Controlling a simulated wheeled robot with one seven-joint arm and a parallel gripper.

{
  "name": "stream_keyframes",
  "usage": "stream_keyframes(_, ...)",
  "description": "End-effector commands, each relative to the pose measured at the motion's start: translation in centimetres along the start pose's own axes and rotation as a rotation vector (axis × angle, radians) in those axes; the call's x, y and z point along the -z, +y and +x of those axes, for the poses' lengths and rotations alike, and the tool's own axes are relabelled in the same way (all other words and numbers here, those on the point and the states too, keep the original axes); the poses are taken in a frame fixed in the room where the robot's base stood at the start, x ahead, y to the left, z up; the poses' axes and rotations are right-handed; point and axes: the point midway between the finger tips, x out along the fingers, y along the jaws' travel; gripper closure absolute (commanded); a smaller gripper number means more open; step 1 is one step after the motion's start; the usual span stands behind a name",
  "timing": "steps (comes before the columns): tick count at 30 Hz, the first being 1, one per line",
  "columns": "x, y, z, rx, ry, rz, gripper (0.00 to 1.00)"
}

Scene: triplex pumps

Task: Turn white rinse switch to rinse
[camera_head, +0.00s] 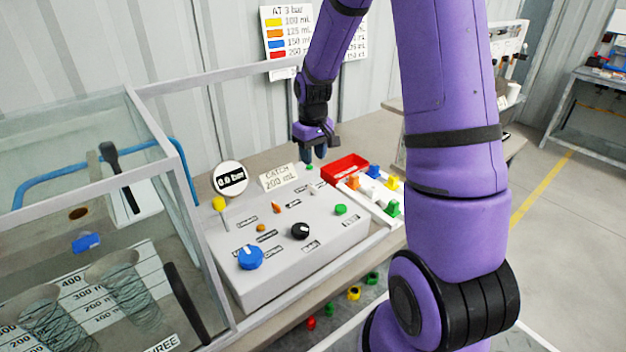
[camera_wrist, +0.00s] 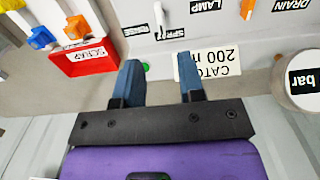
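The white rinse switch (camera_head: 312,188) is a small lever near the back right of the grey control panel (camera_head: 270,275). In the wrist view the white lever (camera_wrist: 159,17) stands at the top edge, between labels that read upside down, one partly legible as "RINSE". My gripper (camera_head: 314,158) hangs behind the panel's back edge, pointing down, beyond the switch. In the wrist view my gripper (camera_wrist: 162,78) has its two blue fingers apart with nothing held between them. The switch is beyond the fingertips and not touched.
A "CATCH 200 mL" card (camera_head: 279,177) and a round bar gauge (camera_head: 229,178) stand at the panel's back. A red scrap tray (camera_head: 345,165) is right of my gripper. An orange switch (camera_head: 277,207) and black knob (camera_head: 300,231) are nearby. A glass tank (camera_head: 60,120) stands left.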

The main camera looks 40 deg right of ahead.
Motion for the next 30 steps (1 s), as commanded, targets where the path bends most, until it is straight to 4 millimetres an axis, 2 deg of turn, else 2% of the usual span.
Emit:
stream_keyframes(5, -0.1, 0.0, 1.8, 0.002, -0.004, 0.0, 0.64)
stream_keyframes(18, -0.1, -0.1, 9.0, 0.001, -0.003, 0.0, 0.64)
stream_keyframes(24, 0.0, 0.0, 10.4, 0.0, -0.001, -0.001, 0.64)
stream_keyframes(30, 0.0, 0.0, 10.6, 0.0, 0.0, 0.0, 0.64)
